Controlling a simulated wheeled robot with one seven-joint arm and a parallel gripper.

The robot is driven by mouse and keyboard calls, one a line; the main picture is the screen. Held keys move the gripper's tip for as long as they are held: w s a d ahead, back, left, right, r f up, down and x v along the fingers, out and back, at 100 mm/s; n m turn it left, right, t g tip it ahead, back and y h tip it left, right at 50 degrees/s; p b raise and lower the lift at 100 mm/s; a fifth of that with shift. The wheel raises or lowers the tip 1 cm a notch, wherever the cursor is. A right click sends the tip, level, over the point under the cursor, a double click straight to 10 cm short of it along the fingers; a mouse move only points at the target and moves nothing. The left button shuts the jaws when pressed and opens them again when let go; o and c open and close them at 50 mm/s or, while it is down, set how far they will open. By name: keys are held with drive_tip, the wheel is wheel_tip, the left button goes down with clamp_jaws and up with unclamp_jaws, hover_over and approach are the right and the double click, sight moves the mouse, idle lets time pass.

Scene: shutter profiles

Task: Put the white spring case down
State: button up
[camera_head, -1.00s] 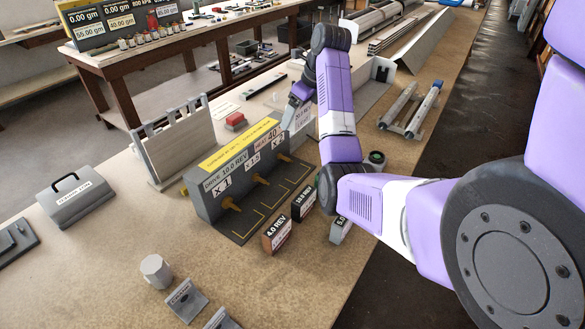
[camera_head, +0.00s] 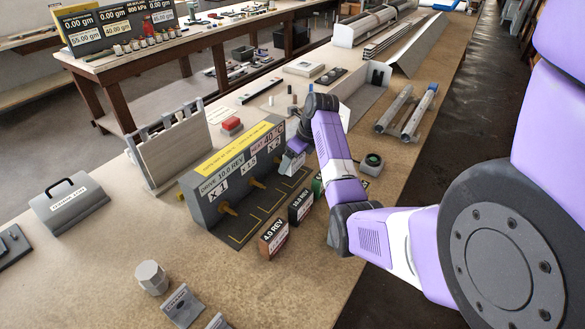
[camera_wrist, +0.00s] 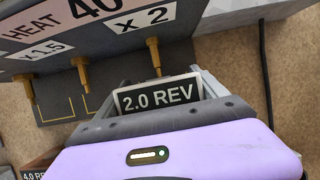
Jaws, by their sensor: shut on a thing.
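The white spring case (camera_wrist: 158,96), labelled 2.0 REV, is between the fingers of my gripper (camera_wrist: 166,84) in the wrist view. My gripper is shut on it. The case is just in front of the brass peg (camera_wrist: 154,57) under the X 2 label; whether it touches the peg or the base I cannot tell. In the head view my gripper (camera_head: 293,148) is at the right end of the grey drive block (camera_head: 206,205), and the case (camera_head: 290,164) shows partly below it. The block has three pegs and yellow-marked bays on its base.
A brown 4.0 REV case (camera_head: 273,240) and a black 10.0 REV case (camera_head: 301,206) stand in front of the block. A green-topped part (camera_head: 371,163) is right of my arm. A dark cable (camera_wrist: 265,70) runs right of the block. The X 1 and X 1.5 bays look empty.

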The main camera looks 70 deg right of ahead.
sight(299, 158)
drive_tip(key=shift+f, duration=1.9)
drive_tip(key=shift+f, duration=0.15)
drive_tip(key=o, duration=1.6)
drive_tip(key=shift+c, duration=0.2)
drive_tip(key=v, duration=1.2)
